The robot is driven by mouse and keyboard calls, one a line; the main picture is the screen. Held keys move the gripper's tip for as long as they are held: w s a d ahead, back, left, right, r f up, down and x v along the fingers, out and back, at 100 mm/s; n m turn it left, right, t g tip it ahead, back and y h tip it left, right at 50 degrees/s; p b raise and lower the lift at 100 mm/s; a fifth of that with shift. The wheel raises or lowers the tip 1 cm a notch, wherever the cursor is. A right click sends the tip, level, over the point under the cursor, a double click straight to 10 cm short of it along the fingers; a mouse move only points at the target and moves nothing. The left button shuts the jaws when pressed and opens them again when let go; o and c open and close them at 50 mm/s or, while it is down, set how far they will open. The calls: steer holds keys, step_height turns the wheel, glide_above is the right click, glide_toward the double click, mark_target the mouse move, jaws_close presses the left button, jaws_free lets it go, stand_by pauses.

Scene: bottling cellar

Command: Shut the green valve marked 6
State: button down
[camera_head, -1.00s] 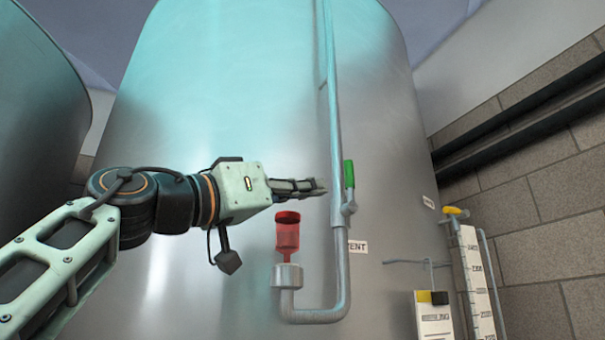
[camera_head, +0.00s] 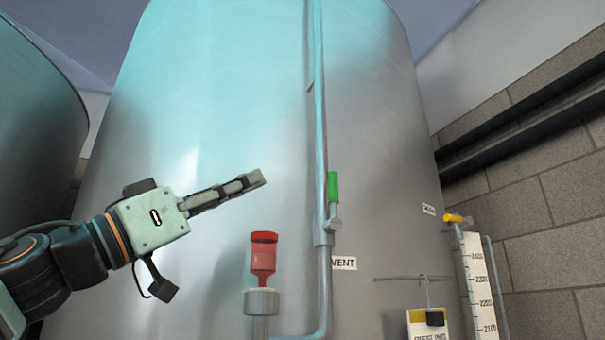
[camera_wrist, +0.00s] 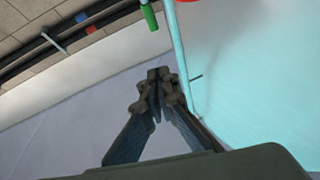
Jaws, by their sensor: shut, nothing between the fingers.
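A green-handled valve (camera_head: 333,187) sits on a vertical steel pipe (camera_head: 321,120) in front of a large steel tank. Its green lever points up, roughly in line with the pipe. No number 6 is readable on it. A "VENT" label (camera_head: 344,263) is on the tank just right of the pipe. My gripper (camera_head: 258,178) is shut and empty, left of the lever and clearly apart from it in the picture. In the wrist view, the closed fingers (camera_wrist: 160,75) point up, and the green lever (camera_wrist: 150,16) shows at the top edge beside the pipe.
A red-capped airlock (camera_head: 264,258) stands on a pipe fitting below my gripper. A yellow-handled tap (camera_head: 457,218), a white level scale (camera_head: 480,285) and a hanging tag (camera_head: 425,323) are at right. A brick wall stands further right.

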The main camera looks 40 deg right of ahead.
mark_target(331, 201)
steer(key=d+f+p+x, duration=0.1)
steer(key=p+x, duration=0.1)
steer(key=x, duration=0.4)
steer(key=f+p+x, duration=0.1)
steer(key=p+x, duration=0.1)
steer(key=x, duration=0.4)
steer(key=shift+d, duration=0.7)
steer(key=shift+s, duration=0.15)
